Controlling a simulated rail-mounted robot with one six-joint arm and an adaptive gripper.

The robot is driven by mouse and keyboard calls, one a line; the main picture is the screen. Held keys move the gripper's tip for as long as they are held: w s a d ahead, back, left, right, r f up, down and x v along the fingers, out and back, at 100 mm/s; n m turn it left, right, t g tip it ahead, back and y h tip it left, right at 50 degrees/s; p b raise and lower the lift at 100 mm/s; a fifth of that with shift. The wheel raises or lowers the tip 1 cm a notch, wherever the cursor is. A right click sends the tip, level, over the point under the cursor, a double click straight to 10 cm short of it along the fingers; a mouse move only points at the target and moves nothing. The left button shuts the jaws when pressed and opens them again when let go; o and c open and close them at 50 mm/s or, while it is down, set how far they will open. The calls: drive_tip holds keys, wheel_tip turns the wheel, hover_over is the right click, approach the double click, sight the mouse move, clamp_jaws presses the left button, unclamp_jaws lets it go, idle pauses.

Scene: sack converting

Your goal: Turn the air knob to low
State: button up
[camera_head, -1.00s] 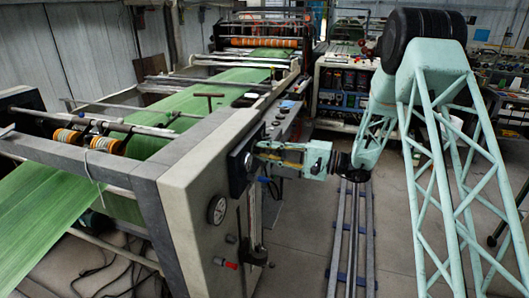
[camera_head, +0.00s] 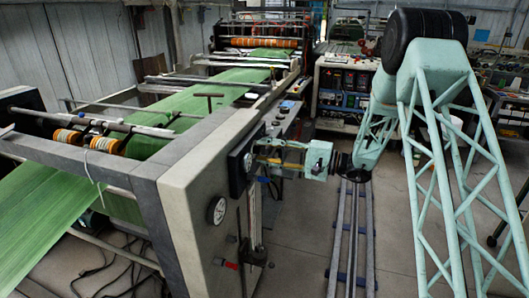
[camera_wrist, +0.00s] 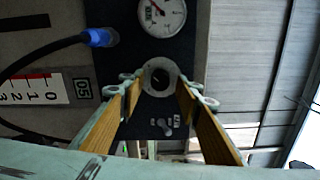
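The control panel on the machine's end frame shows as a dark plate (camera_head: 240,162) in the head view. In the head view my gripper (camera_head: 258,156) reaches the panel from the right.
A dial gauge (camera_wrist: 162,14) is above the knob and a small switch (camera_wrist: 163,126) below it. A blue hose fitting (camera_wrist: 101,37) is at upper left. Another gauge (camera_head: 216,210) is lower on the frame.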

drive_tip(key=v, duration=1.1)
drive_tip(key=shift+d, duration=0.35)
drive_tip(key=shift+s, duration=0.15)
drive_tip(key=s+a+r+n+g+h, duration=0.15)
drive_tip(key=s+r, duration=0.35)
drive_tip(key=s, duration=0.5)
drive_tip(key=s+a+r+n+g+h, duration=0.1)
drive_tip(key=s+a+r+g+h, duration=0.2)
drive_tip(key=s, duration=0.6)
drive_tip(key=s+a+r+n+g+h, duration=0.1)
drive_tip(key=s+r+n+g+h, duration=0.1)
drive_tip(key=s+r, duration=0.6)
drive_tip(key=s+d+t+h, duration=0.1)
drive_tip(key=s+d+h, duration=0.2)
drive_tip(key=s+d, duration=0.3)
drive_tip(key=s+d+r+t+h, duration=0.1)
drive_tip(key=s+d+h, duration=0.3)
drive_tip(key=s, duration=0.9)
drive_tip(key=s+d+r+t+h, duration=0.1)
drive_tip(key=s+d+t+h, duration=0.2)
drive_tip(key=s+d, duration=0.5)
drive_tip(key=shift+s+d+h+p, duration=0.35)
drive_tip(key=shift+s+h, duration=0.1)
drive_tip(key=shift+s, duration=0.8)
drive_tip(key=shift+n+t, duration=0.25)
